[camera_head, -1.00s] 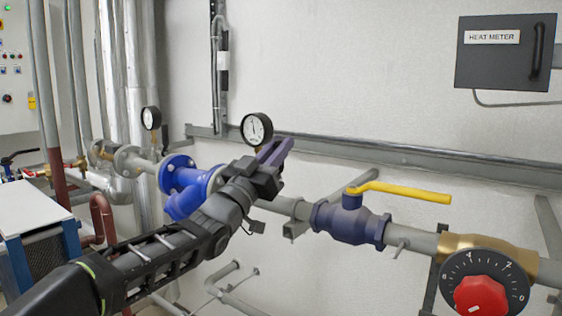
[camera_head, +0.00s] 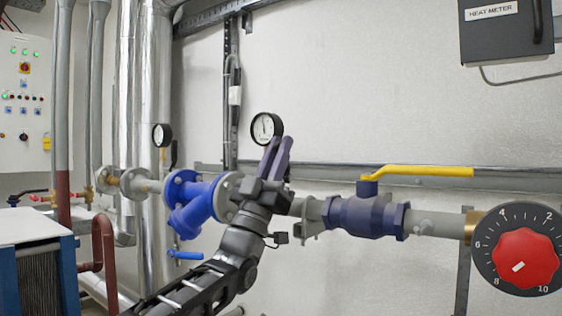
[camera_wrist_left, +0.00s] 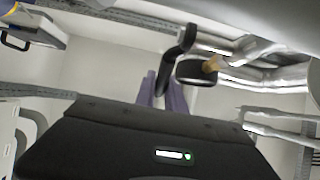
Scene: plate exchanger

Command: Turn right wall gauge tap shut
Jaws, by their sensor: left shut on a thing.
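The right wall gauge (camera_head: 266,128) is a round white dial with a black rim, above the pipe in the head view. My left gripper (camera_head: 278,152) is just below and in front of it, purple fingers pointing up. In the left wrist view, a black tap lever (camera_wrist_left: 177,62) runs down to between the fingertips (camera_wrist_left: 163,88), and the gripper is shut on it. Beside the lever are a dark round body and a brass fitting (camera_wrist_left: 212,64). In the head view the tap is hidden behind my fingers. My right gripper is not in view.
A second gauge (camera_head: 162,134) stands left on the pipe, with a dark lever beside it. A blue strainer (camera_head: 195,205) and a blue valve with a yellow lever (camera_head: 420,171) flank my gripper. A red knob (camera_head: 525,258) is at right.

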